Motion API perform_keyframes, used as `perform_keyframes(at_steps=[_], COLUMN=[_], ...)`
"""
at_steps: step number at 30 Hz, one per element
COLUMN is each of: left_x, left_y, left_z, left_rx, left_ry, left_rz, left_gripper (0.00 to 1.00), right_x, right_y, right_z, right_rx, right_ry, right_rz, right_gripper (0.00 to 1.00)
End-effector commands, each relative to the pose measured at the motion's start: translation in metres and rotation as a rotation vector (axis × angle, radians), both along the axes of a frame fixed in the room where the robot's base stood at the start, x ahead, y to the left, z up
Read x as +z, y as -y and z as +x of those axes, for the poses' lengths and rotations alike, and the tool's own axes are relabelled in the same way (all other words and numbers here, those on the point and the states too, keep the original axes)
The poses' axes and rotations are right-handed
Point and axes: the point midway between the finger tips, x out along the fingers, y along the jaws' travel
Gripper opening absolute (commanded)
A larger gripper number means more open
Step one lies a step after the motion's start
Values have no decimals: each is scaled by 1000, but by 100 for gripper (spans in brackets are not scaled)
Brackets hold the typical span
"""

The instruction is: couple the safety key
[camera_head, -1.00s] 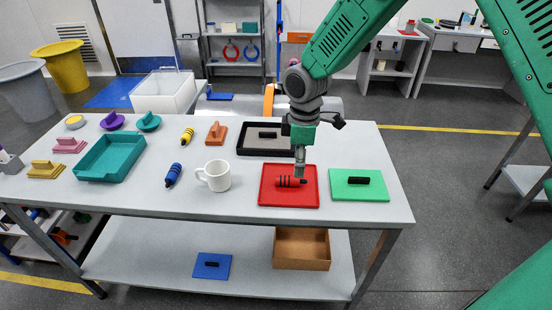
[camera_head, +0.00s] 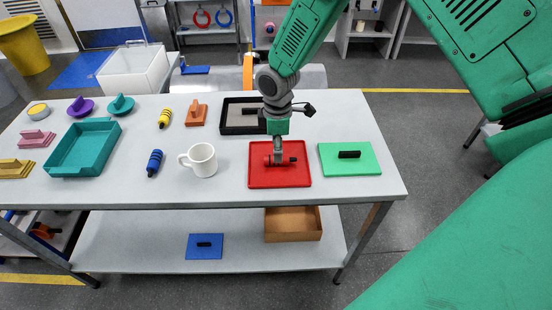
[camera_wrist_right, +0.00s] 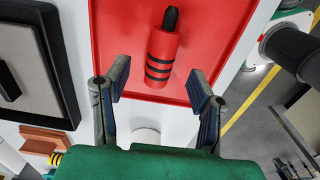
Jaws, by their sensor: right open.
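A red cylinder with black bands and a black tip, likely the safety key (camera_wrist_right: 161,56), lies on a red tray (camera_wrist_right: 122,40) in the right wrist view. In the head view the red cylinder (camera_head: 287,161) is partly hidden by my right gripper (camera_head: 278,156), over the red tray (camera_head: 262,180) on the table. In the wrist view my right gripper (camera_wrist_right: 158,80) is open, with the cylinder ahead between the two spread fingers. I cannot tell whether they touch it. Similar cylinders, blue (camera_head: 154,163) and yellow (camera_head: 165,118), lie to the left. My left gripper is not in view.
A white mug (camera_head: 201,160) stands left of the red tray. A black tray (camera_head: 232,124) lies behind it and a green board (camera_head: 335,165) to its right. A teal tray (camera_head: 67,168) and several handled pieces fill the left side. The table's front strip is clear.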

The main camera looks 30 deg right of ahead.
Motion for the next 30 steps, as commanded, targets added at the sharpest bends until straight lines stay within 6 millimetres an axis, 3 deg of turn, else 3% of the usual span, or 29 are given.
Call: perform_keyframes(at_steps=[7,16,17,18,21,30], left_x=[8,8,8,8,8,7], left_y=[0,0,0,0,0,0], left_z=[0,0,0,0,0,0], left_rx=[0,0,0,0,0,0], left_ry=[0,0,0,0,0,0], left_rz=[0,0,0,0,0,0], left_gripper=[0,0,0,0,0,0], right_x=[-36,-41,-41,-41,-42,-40], right_y=[-4,-5,-5,-5,-4,-4], right_z=[2,1,1,1,2,2], right_rx=[1,1,1,1,1,1], right_ry=[-4,-1,-1,-1,-2,-1], right_rz=[0,-2,-2,0,0,0], right_gripper=[50,50,43,29,0,0])
